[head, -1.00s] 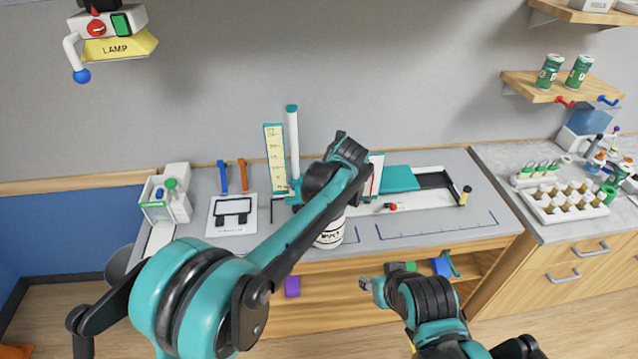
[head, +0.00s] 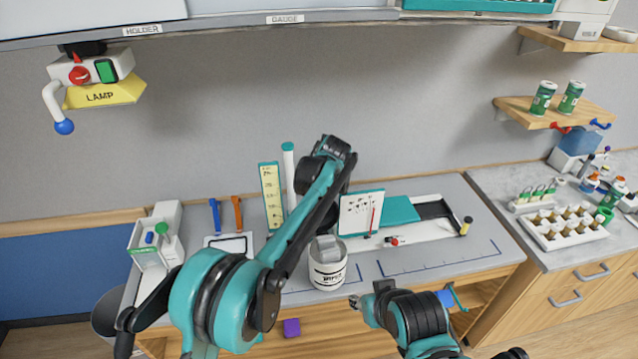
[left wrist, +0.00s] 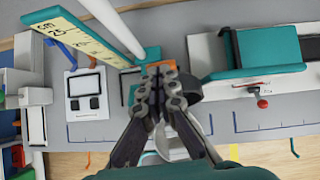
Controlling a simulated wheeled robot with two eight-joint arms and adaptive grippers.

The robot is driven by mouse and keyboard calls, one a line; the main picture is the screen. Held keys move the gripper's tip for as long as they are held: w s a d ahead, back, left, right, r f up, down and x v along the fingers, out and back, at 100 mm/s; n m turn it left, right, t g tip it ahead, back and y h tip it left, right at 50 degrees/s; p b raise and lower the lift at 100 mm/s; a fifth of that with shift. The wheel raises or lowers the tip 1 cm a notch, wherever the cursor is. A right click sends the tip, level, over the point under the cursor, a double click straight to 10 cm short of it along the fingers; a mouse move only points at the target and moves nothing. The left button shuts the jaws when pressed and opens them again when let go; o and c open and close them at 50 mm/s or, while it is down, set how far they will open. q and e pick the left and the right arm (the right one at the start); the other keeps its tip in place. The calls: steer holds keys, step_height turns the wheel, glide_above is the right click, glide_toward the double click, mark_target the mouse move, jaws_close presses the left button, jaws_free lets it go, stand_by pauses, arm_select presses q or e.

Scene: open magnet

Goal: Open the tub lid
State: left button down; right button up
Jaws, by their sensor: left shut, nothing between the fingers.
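The white tub (head: 328,272) with a dark printed label stands at the bench's front edge in the head view. A grey piece (head: 323,246) stands up at its top; I cannot tell if it is the lid. My left gripper (left wrist: 160,72) is shut and empty in the left wrist view, its fingers covering part of a white round shape that may be the tub. In the head view my left forearm hides its fingers. My right gripper (head: 355,301) is low in front of the bench, apart from the tub; its fingers are too small to judge.
A yellow ruler (head: 271,195) and a white post (head: 289,175) stand behind the tub. A white panel (head: 361,212) and a teal-topped slide (head: 402,211) stand to its right. A white bin (head: 150,250) is at left. The right front bench is mostly clear.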

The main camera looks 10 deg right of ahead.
arm_select(q)
steer(key=shift+w+f, duration=0.15)
steer(key=shift+w, duration=0.4)
arm_select(e)
steer(key=shift+w, duration=0.3)
steer(key=shift+r, duration=0.1)
